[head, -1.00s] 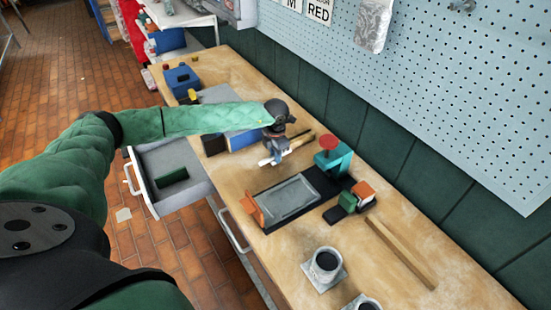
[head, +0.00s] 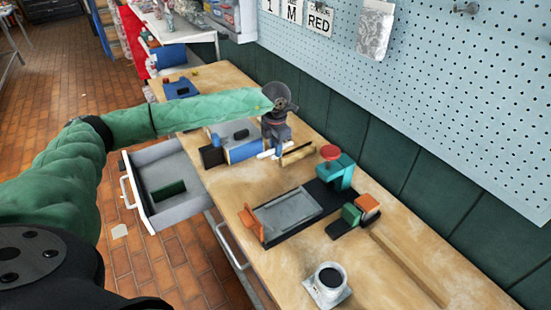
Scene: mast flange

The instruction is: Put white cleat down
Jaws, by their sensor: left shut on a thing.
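My left gripper (head: 274,146) is shut on the white cleat (head: 265,154), a small pale piece that shows at its fingertips. The gripper points down over the bench, between the blue block and a short wooden bar (head: 297,154). The gripper hides part of the cleat. I cannot tell whether the cleat touches the bench top. My right gripper is not in view.
A dark fixture with a grey plate (head: 288,211) and teal, orange and green parts stands nearer. A blue block (head: 245,150) is left of the gripper. An open drawer (head: 168,188) juts out. A mug (head: 329,281) and a long wooden strip (head: 408,266) lie nearer.

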